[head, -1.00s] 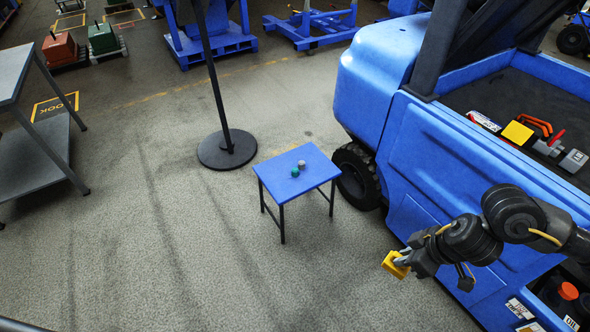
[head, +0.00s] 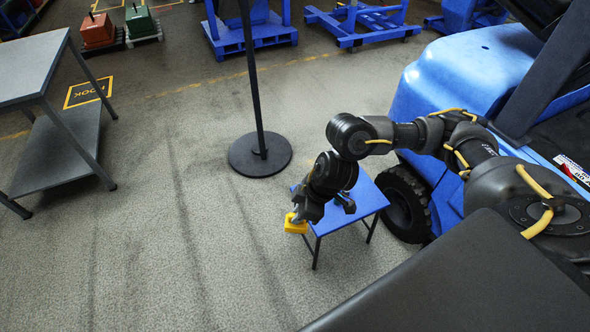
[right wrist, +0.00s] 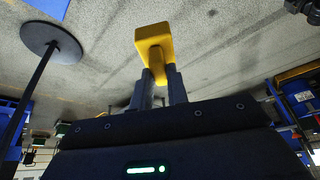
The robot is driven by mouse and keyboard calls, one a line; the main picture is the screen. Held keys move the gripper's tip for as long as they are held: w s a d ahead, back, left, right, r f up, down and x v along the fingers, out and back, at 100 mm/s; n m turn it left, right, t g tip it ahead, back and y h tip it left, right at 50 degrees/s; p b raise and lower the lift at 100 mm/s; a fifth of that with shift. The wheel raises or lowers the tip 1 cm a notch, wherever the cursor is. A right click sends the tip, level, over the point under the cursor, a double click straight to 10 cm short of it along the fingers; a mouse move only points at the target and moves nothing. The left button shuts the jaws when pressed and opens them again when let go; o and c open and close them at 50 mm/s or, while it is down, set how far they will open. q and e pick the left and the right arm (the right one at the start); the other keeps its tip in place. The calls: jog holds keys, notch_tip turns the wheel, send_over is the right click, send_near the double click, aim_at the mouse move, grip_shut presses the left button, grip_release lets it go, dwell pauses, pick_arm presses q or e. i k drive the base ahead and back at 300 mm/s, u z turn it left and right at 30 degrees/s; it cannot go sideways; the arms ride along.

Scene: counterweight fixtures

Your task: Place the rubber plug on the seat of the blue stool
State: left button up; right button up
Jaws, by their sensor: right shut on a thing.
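The blue stool (head: 367,203) stands on the floor right of centre in the head view, its seat partly hidden behind my right arm. My right gripper (head: 303,212) is shut on a yellow block-like piece (head: 295,224), by the seat's left corner in the picture; I cannot tell its height above the seat. In the right wrist view, the piece (right wrist: 153,42) sits between the fingertips (right wrist: 160,82), its wide end pointing away. I cannot tell for sure that it is the rubber plug. My left gripper is not in view.
A black post on a round base (head: 260,154) stands behind the stool. A blue vehicle (head: 455,75) with a black tyre (head: 406,203) is close on the right. A grey shelf table (head: 30,65) is at left. The floor at front left is clear.

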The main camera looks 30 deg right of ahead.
aim_at(356, 200)
jog(key=u, duration=0.2)
jog(key=i, duration=1.05)
jog(key=z, duration=0.7)
jog(key=i, duration=0.85)
jog(key=z, duration=1.3)
jog(key=i, duration=0.2)
jog(key=z, duration=0.1)
